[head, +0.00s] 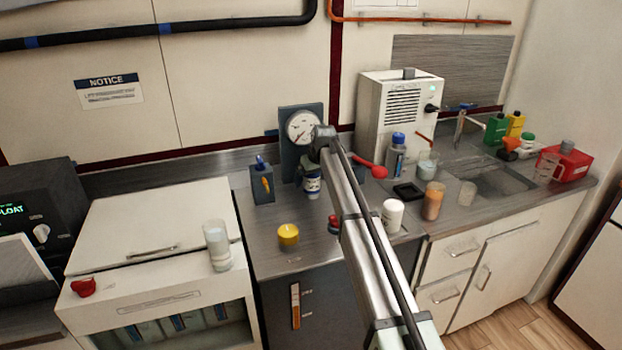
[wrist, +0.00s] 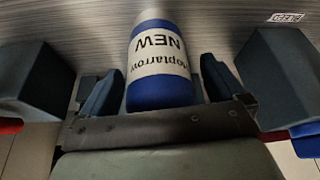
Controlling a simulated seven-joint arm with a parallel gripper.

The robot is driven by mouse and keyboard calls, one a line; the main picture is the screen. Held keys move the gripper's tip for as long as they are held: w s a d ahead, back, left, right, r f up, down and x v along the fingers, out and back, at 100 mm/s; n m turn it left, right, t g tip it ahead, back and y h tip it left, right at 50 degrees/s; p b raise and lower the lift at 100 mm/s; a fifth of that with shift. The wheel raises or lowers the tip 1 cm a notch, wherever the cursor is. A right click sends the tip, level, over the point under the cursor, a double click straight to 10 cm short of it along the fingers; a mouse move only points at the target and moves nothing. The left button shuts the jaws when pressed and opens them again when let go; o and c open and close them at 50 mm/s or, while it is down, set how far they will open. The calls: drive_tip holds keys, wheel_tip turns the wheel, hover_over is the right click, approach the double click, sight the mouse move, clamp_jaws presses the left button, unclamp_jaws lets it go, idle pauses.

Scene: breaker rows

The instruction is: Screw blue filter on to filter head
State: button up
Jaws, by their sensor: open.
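The blue filter (wrist: 158,95) has a white band with "NEW" printed on it, upside down in the wrist view. My gripper (wrist: 160,70) is open, with one dark finger on each side of the filter. I cannot tell whether either finger touches it. In the head view, a blue-and-white cylinder (head: 312,182), which looks like the same filter, stands upright below the round gauge (head: 302,127) on a dark backplate. The filter head is not clearly visible there, and I cannot tell whether the filter joins it. My arm's end hides the fingers in the head view.
A dark box with a blue top (head: 262,186) stands left of the filter. A white jar (head: 392,216), an orange jar (head: 433,202) and a blue-capped bottle (head: 396,160) stand right of my arm. Bare counter lies around the yellow lid.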

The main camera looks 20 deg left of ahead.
drive_tip(key=v, duration=1.3)
drive_tip(key=shift+r, duration=0.25)
drive_tip(key=shift+c, duration=0.2)
